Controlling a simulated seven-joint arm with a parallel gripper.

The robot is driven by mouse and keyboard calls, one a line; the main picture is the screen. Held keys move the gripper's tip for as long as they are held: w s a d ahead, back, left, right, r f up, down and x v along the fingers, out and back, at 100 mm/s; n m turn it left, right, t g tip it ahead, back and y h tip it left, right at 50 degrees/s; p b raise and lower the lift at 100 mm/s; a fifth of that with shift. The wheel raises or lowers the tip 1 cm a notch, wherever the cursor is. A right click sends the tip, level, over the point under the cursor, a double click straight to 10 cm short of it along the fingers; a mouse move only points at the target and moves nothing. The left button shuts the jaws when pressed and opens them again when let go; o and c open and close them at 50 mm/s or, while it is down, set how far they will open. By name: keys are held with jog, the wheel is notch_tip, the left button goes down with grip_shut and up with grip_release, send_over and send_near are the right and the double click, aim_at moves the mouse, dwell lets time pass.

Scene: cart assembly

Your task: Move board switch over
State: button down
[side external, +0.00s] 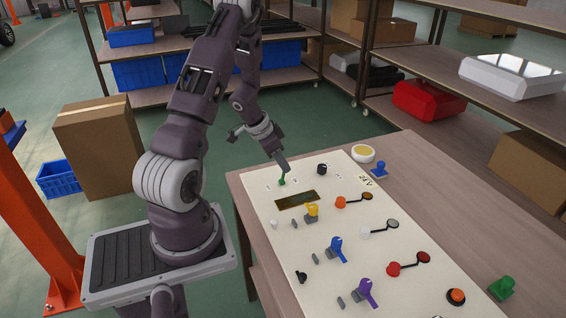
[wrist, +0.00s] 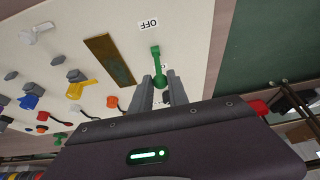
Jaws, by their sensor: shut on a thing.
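The board (side external: 262,185) is a cream panel lying on the wooden table. A small green switch (side external: 282,182) is at its far left end; the wrist view shows its green lever (wrist: 157,65) below a white OFF label (wrist: 148,25). The label at the other side is mostly hidden by my fingers. My gripper (side external: 284,172) is at this switch, pointing down, and in the wrist view its two grey fingers (wrist: 161,90) are shut on the rounded green end of the lever.
The board also carries a dark gold plate (side external: 297,200), a black knob (side external: 322,169), yellow (side external: 312,210), blue (side external: 337,248) and purple (side external: 367,292) key-like pieces, and several corded plugs. A blue piece (side external: 380,168) and a green piece (side external: 502,288) stand on the table. The table's right side is mostly clear.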

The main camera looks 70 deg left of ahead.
jog(key=shift+s, duration=1)
jog(key=shift+s+f, duration=0.2)
jog(key=shift+s, duration=0.75)
jog(key=shift+s+f, duration=0.15)
jog(key=shift+s, duration=0.25)
jog(key=c, duration=1.2)
grip_release()
